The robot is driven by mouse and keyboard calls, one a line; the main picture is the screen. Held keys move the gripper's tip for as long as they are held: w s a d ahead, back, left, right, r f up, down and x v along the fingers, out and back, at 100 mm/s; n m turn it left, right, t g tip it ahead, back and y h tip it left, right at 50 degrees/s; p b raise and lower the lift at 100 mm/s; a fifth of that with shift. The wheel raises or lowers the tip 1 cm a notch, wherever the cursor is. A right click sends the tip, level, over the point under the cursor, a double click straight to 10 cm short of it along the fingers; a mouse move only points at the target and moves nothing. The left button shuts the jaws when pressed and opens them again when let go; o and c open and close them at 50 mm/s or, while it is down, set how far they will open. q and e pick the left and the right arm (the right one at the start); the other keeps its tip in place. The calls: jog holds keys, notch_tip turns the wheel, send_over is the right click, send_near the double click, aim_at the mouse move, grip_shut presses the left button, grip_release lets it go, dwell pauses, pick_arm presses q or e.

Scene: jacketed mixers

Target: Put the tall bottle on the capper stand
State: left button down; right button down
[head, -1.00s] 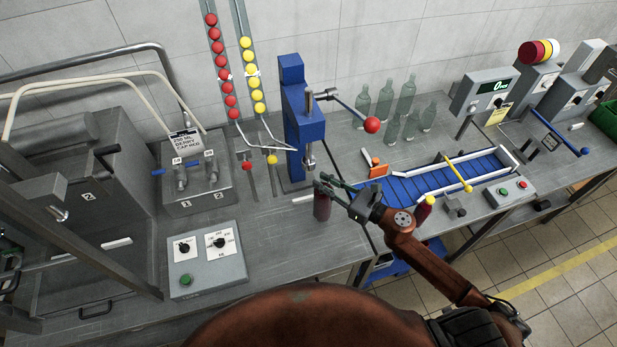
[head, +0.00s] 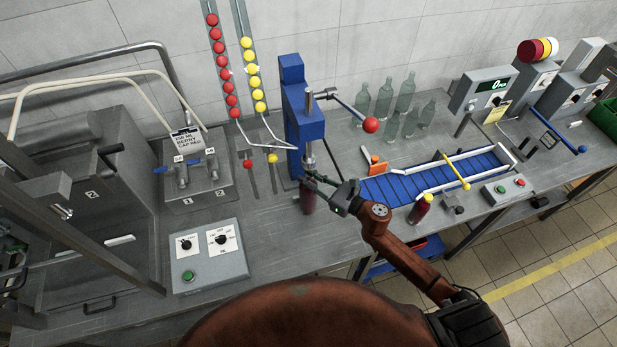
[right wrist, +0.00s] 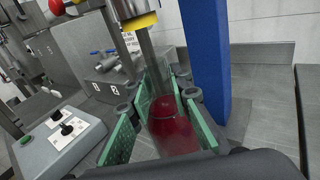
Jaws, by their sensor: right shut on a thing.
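The bottle (head: 308,203) with dark red contents is upright in my right gripper (head: 313,179), at the front of the blue capper stand (head: 302,115). In the right wrist view, the green finger pads of the gripper (right wrist: 163,125) are on both sides of the bottle (right wrist: 174,135), and the blue capper column (right wrist: 207,55) stands close by on the right. A grey capper part with a yellow ring (right wrist: 140,22) is above the bottle. The bottle's base is hidden, so I cannot tell whether it touches the stand. My left gripper is not in view.
The capper's lever with a red knob (head: 370,125) sticks out to the right. A red bottle with a yellow top (head: 421,209) stands by the blue conveyor (head: 440,177). Several empty bottles (head: 385,97) stand at the back. A control box (head: 208,255) is front left.

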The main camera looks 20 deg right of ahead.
jog(key=c, duration=1.8)
grip_release()
jog(key=shift+o, duration=0.2)
jog(key=b+v, duration=0.2)
jog(key=v, duration=1)
jog(key=shift+b, duration=0.35)
